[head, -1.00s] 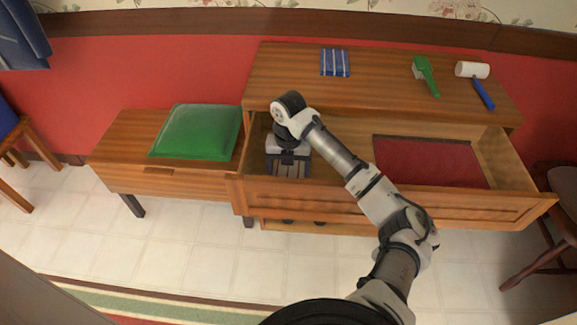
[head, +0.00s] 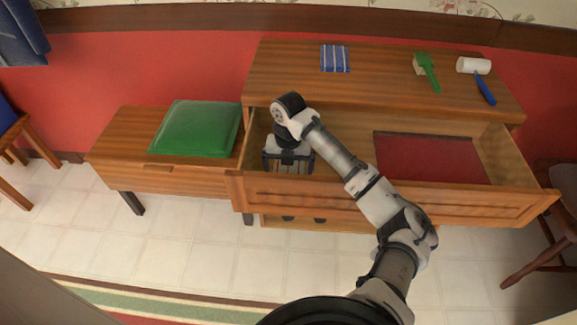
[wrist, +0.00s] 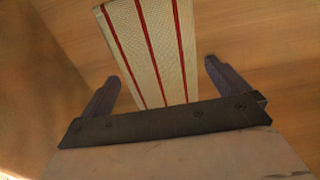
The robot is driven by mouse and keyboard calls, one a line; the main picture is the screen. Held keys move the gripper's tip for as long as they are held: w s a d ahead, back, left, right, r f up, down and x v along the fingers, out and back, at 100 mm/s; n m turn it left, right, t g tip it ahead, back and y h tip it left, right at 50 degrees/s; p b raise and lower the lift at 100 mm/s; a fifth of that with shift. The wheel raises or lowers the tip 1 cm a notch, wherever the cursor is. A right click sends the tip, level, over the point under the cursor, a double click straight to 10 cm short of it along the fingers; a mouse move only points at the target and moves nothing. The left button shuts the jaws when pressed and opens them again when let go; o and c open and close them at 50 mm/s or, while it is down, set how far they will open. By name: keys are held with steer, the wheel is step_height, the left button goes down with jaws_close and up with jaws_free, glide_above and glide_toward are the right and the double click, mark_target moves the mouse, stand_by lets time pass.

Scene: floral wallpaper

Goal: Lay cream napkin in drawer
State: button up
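The cream napkin (wrist: 155,45) with dark red stripes lies on the wooden drawer bottom in the wrist view. The open drawer (head: 400,203) is pulled out below the dresser top. My gripper (head: 288,168) is inside the left end of the drawer, pointing down. In the wrist view my gripper (wrist: 162,75) has its fingers spread wide on either side of the napkin, with gaps on both sides. The napkin is hidden by my gripper in the head view.
A dark red flat item (head: 430,160) lies in the drawer's right part. On the dresser top are a blue striped cloth (head: 335,59), a green brush-like tool (head: 428,72) and a white-headed mallet (head: 474,66). A green cushion (head: 197,129) sits on the bench at left.

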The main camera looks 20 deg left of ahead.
mark_target(288, 171)
steer(key=shift+r, duration=0.15)
stand_by(0.3)
step_height(288, 171, up, 14)
steer(key=p, duration=1)
steer(key=shift+p, duration=0.3)
stand_by(0.4)
stand_by(0.3)
